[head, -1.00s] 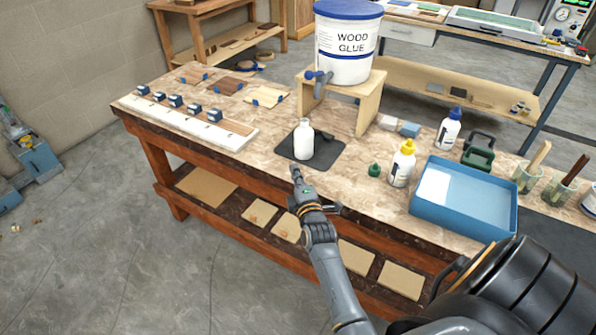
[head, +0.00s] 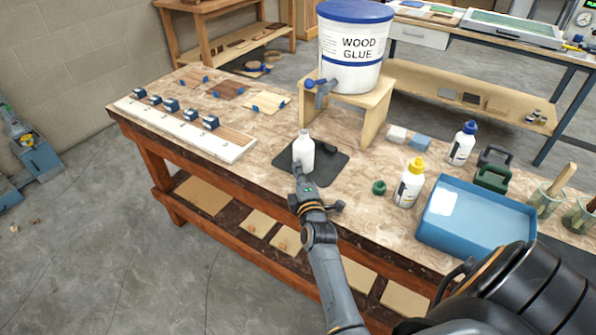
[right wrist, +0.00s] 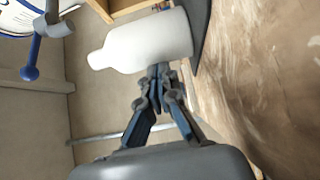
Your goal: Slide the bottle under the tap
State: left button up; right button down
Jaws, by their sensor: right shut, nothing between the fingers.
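The white bottle (head: 304,152) stands upright and uncapped on the dark mat (head: 326,170), near the bench's front edge. The tap (head: 320,88) of the wood glue bucket (head: 352,50) juts forward over the stool's front edge, behind the bottle and a little to its right. My right gripper (head: 298,172) is shut and empty at the bottle's near side, low on its body. In the right wrist view the closed fingertips (right wrist: 160,72) are at the bottle's (right wrist: 145,42) side, touching or almost touching it. The tap (right wrist: 52,25) shows there beyond the bottle's neck. My left gripper is not in view.
The bucket stands on a wooden stool (head: 378,105). Right of the mat are a green cap (head: 379,187), a yellow-topped bottle (head: 409,184) and a blue tray (head: 480,251). A numbered board (head: 180,130) with clamps lies left. Bench between mat and stool is clear.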

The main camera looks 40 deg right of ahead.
aim_at(312, 156)
jog(key=w+d, duration=0.1)
jog(key=d, duration=0.1)
jog(key=w+d, duration=0.1)
jog(key=d, duration=0.2)
jog(key=w+d+b, duration=0.1)
jog(key=d, duration=0.1)
jog(key=shift+d, duration=0.15)
jog(key=shift+f, duration=0.1)
